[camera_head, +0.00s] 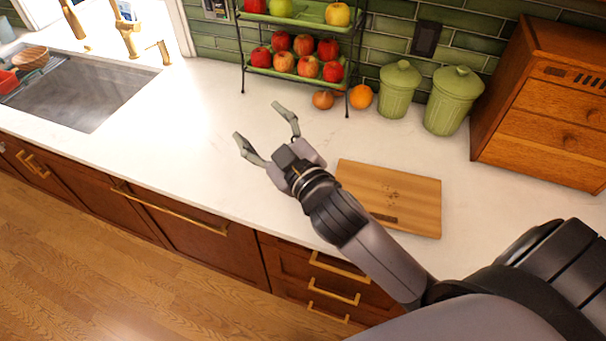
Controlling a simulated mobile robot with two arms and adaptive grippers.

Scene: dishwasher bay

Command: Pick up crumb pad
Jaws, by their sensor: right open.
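I see nothing that is plainly a crumb pad. A flat wooden board (418,199) lies on the white counter at the middle right, with small brown specks near its middle and a thin dark strip near its front edge; I cannot tell if these are marks or separate things. My right gripper (257,119) is open and empty over the counter, left of the board, its fingers pointing to the upper left. My right wrist and forearm hide the board's left and front-left parts. My left gripper is not in view.
A two-tier fruit rack (296,75) stands by the wall, with an onion (323,99) and an orange (361,96) beside it. Two green canisters (451,102) and a wooden cabinet (548,115) stand at right. A sink (85,90) is at left. The counter between sink and gripper is clear.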

